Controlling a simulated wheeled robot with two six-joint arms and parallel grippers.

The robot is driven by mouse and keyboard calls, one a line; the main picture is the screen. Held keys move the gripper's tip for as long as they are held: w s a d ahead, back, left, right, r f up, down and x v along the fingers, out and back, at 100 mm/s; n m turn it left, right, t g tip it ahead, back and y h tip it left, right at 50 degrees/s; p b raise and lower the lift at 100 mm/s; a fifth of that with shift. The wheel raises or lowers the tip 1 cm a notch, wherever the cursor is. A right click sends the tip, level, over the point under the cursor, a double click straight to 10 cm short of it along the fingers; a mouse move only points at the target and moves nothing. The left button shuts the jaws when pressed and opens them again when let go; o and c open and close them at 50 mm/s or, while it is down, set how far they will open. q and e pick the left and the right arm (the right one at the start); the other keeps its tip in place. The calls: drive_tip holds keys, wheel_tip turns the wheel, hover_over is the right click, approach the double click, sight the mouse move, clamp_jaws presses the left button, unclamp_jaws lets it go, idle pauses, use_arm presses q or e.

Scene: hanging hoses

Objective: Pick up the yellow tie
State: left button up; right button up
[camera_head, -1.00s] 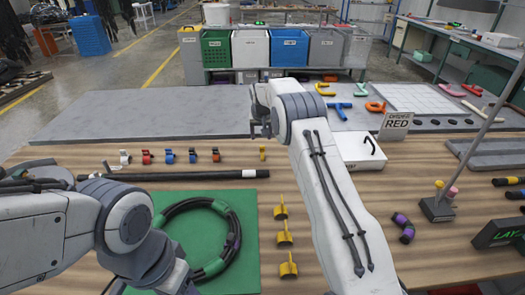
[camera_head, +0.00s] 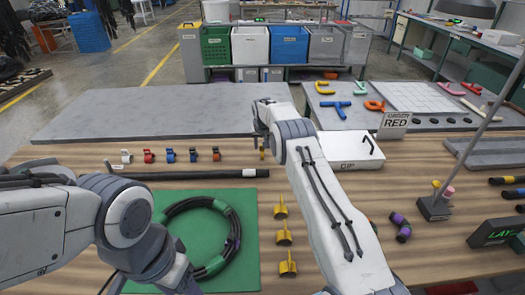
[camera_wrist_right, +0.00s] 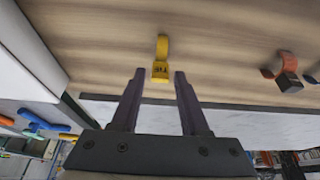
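The yellow tie (camera_head: 262,153) lies on the wooden table at the right end of a row of small coloured ties. In the right wrist view the yellow tie (camera_wrist_right: 160,60) shows a curved strap and a blocky head, just beyond the fingertips and between their lines. My right gripper (camera_wrist_right: 155,72) is open and empty, with its two dark fingers apart. In the head view its fingers are hard to make out beneath my right wrist. My left arm is at the left, but its fingers do not show.
Orange (camera_head: 216,154), blue, red and white ties stand left of the yellow one. A black tube (camera_head: 190,174) lies nearer, above a green mat (camera_head: 250,240) with a coiled hose. Several yellow clips (camera_head: 284,237) lie beside the mat. A white box (camera_head: 352,150) stands to the right.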

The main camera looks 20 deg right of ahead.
clamp_jaws()
drive_tip(key=shift+r, duration=0.45)
wheel_tip(320, 180, up, 3)
drive_tip(key=shift+s+d+r+b, duration=0.1)
drive_tip(key=shift+r+b, duration=0.1)
drive_tip(key=shift+b, duration=0.55)
drive_tip(key=s+d+r+b, duration=0.3)
drive_tip(key=s+d+r, duration=0.3)
drive_tip(key=s, duration=0.3)
drive_tip(key=shift+s+d+r, duration=0.2)
drive_tip(key=shift+s+r, duration=0.05)
drive_tip(key=shift+r, duration=0.15)
